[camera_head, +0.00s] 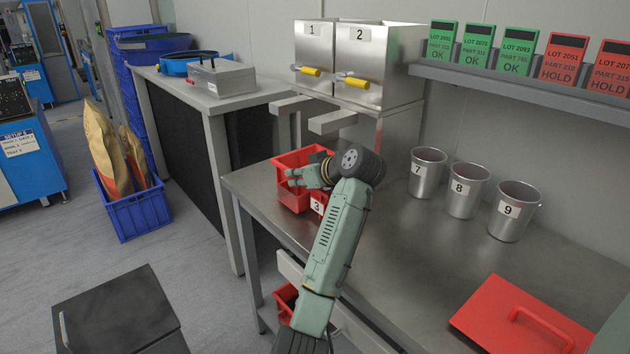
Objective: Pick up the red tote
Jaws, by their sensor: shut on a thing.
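The red tote (287,193) is at the left end of the steel table (405,250), under the two numbered dispensers. A white label with a 3 shows near its front, partly behind my arm. My gripper (296,178) reaches over the tote from the right and is shut on it, with its fingers at the tote's upper part. My wrist and forearm hide the tote's right side and part of its front. I cannot tell whether the tote rests on the table or is slightly raised.
Metal cups 7 (427,174), 8 (466,191) and 9 (514,212) stand along the wall. A red lid (490,312) lies at the front right. Dispensers (376,62) stand behind the tote. Another red bin (284,298) is below the table. The table's middle is clear.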

